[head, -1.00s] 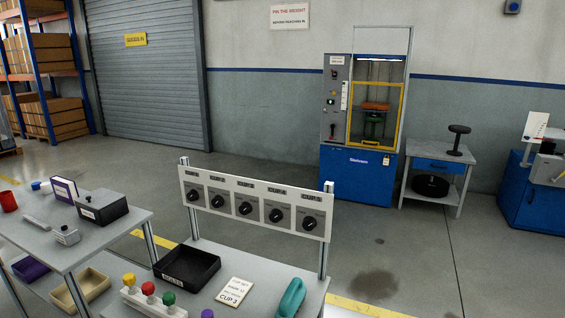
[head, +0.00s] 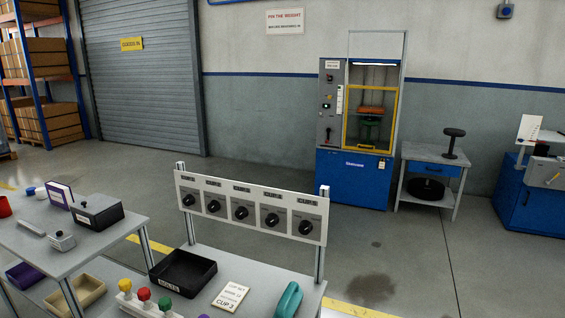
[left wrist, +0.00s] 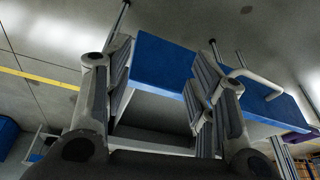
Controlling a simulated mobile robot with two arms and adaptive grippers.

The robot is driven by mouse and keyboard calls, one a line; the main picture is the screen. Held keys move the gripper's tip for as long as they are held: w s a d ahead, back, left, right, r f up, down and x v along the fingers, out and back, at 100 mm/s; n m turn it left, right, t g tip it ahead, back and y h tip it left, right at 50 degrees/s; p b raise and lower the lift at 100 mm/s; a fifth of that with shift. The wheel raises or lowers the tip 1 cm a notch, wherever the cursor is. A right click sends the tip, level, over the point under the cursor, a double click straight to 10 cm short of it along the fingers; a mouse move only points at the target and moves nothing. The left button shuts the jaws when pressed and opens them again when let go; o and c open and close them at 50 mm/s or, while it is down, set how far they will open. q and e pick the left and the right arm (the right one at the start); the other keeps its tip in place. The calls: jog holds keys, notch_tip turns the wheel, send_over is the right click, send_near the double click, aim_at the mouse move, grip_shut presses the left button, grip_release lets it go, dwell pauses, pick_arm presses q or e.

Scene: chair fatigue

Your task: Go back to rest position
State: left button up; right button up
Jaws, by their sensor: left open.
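My left gripper (left wrist: 158,100) shows in the left wrist view with its two ribbed fingers spread apart. It is open, and nothing is held between the fingers. Beyond the fingers is a blue panel (left wrist: 162,64) with a grey handle beside it. Neither gripper shows in the head view, and my right gripper is in no view.
A bench in front carries a panel of several dials (head: 243,215), a black bin (head: 183,272), a card (head: 231,297) and colored knobs (head: 144,294). A side table (head: 60,255) stands left. A blue test machine (head: 355,178) stands at the wall. The floor between is clear.

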pick_arm(q)
jog(key=s+f+g, duration=0.1)
jog(key=s+f, duration=0.2)
jog(key=f, duration=2)
jog(key=s+a+f+g+p, duration=0.1)
jog(key=s+a+f, duration=0.2)
jog(key=s+f, duration=1)
jog(key=s, duration=0.3)
jog(key=shift+f+p, duration=0.35)
jog(key=shift+f, duration=0.05)
jog(key=shift+s, duration=0.1)
